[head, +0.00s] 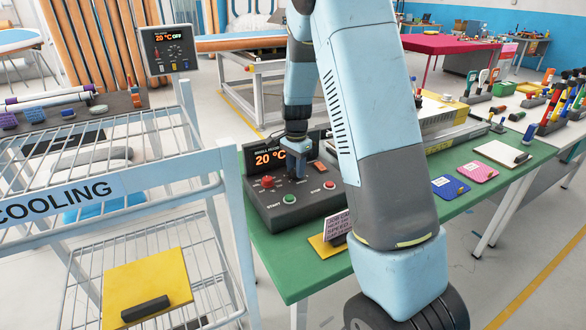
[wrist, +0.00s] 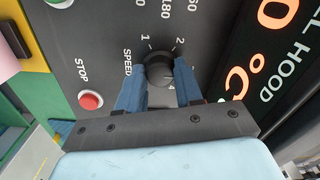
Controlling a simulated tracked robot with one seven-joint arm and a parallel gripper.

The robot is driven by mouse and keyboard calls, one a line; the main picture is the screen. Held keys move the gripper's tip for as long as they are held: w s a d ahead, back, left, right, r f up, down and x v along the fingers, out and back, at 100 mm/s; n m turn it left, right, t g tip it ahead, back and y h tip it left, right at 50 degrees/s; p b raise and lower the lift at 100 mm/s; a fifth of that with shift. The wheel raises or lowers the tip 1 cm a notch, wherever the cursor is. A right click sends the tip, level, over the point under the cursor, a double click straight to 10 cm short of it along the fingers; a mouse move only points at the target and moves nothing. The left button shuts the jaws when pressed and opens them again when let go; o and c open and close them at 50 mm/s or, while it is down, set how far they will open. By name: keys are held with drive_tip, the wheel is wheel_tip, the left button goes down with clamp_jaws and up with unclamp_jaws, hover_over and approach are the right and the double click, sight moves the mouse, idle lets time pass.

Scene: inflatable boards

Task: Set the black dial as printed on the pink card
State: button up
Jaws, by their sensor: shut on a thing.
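The control box (head: 290,200) stands on the green table, with a lit display reading 20 °C. My gripper (head: 296,158) reaches down onto its panel. In the wrist view my gripper's blue fingers (wrist: 160,82) are closed on either side of the round black dial (wrist: 159,68). The dial is marked SPEED, with 1, 2 and 4 readable around it; its pointer is not clear. A small pale pink card (head: 337,224) with printed lines stands on a yellow base at the table's front; its text is too small to read.
A red STOP button (wrist: 91,100) is beside the dial. A red knob (head: 267,182) and a green START button (head: 289,199) are also on the panel. The white cooling rack (head: 228,190) is close at left. Blue and pink pads (head: 478,173) lie farther right.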

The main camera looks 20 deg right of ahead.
drive_tip(key=shift+s+d+f, duration=0.1)
drive_tip(key=shift+s, duration=0.05)
drive_tip(key=o, duration=0.8)
drive_tip(key=shift+c, duration=0.2)
drive_tip(key=shift+o, duration=1.3)
wheel_tip(320, 180, up, 14)
